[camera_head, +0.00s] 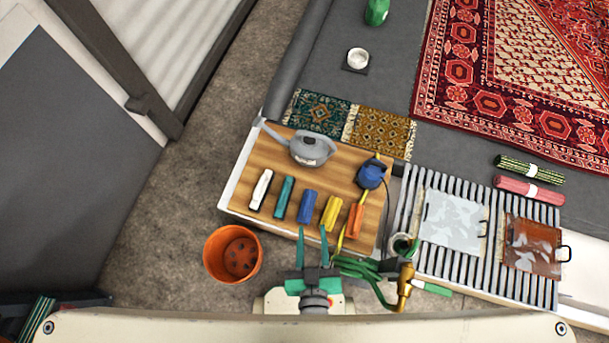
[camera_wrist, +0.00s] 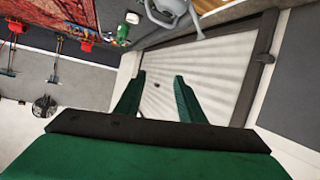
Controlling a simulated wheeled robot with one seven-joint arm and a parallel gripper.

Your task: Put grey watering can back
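The grey watering can (camera_head: 312,148) stands on the wooden board (camera_head: 232,191), near its back edge, with its spout pointing to the upper left. Part of it also shows at the top of the wrist view (camera_wrist: 170,14). My gripper (camera_head: 312,230) is at the front edge of the board, well apart from the can. Its two green fingers are spread in the wrist view (camera_wrist: 156,88), with nothing between them.
A row of white, teal, blue, yellow and orange pieces (camera_head: 307,206) lies between my gripper and the can. A blue tool (camera_head: 371,174) is right of the can. An orange pot (camera_head: 233,254) stands at left. A slatted rack (camera_head: 405,212) with two panels is at right.

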